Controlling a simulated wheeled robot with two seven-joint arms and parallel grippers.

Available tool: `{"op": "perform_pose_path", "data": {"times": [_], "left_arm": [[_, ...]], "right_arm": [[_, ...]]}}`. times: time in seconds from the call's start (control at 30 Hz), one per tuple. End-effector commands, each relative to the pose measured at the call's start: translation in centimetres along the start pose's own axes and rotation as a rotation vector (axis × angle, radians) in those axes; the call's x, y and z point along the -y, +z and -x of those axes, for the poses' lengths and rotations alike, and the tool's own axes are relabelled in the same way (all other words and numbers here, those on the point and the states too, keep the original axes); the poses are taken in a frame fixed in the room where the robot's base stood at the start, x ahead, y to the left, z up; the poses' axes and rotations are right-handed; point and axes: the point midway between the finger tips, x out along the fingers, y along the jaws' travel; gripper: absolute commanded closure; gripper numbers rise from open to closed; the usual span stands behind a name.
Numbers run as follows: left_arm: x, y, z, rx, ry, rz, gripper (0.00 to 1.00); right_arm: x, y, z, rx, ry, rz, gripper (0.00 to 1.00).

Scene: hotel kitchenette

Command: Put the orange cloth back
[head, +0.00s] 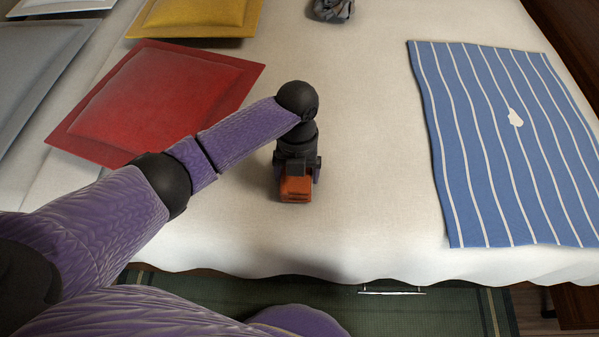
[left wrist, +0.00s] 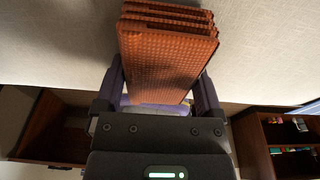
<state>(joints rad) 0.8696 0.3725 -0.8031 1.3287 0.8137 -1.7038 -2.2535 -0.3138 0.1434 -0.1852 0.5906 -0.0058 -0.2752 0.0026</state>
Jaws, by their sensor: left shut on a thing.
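The orange cloth (head: 295,190) is folded into a compact block with several layers. My left gripper (head: 298,172) is shut on it, over the white bed cover near its front edge. In the left wrist view the cloth (left wrist: 165,55) sits between the two fingers of the left gripper (left wrist: 160,90), its folded layers showing at the far end. I cannot tell whether the cloth touches the bed. My right gripper is not in view.
A red cushion (head: 160,95) and a yellow cushion (head: 195,15) lie to the left. A blue striped cloth with a white spot (head: 500,140) lies at right. A grey crumpled thing (head: 331,9) is at the back. The white bed cover (head: 380,200) is clear between.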

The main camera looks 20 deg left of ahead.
Motion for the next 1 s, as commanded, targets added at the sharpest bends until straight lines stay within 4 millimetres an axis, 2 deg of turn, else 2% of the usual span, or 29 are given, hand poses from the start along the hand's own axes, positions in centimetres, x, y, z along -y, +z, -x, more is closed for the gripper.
{"op": "perform_pose_path", "data": {"times": [0.23, 0.27, 0.3, 0.57, 0.67, 0.8, 0.9, 1.0], "left_arm": [[0.0, 0.0, -0.1, 0.002, -0.001, 0.000, 0.68], [0.0, 0.0, -0.1, 0.003, -0.001, 0.000, 0.11], [0.0, 0.0, 0.0, 0.003, -0.001, 0.000, 0.02], [0.0, 0.0, 0.3, 0.004, -0.001, 0.000, 0.00], [0.0, 0.0, 2.3, 0.010, -0.003, 0.000, 0.00], [0.1, -0.1, 6.8, 0.013, -0.004, 0.000, 0.00], [0.1, -0.1, 9.5, 0.011, -0.004, 0.000, 0.00], [0.0, -0.1, 11.3, 0.007, -0.003, 0.000, 0.00]], "right_arm": [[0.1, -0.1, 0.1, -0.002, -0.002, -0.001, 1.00], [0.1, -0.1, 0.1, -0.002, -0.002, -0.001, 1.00], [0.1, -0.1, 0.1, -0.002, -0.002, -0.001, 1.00], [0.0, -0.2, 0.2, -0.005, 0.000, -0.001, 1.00], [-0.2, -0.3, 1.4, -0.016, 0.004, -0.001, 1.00], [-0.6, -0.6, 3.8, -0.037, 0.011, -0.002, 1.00], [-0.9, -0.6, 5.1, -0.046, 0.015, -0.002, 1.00], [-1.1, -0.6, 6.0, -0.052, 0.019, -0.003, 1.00]]}}
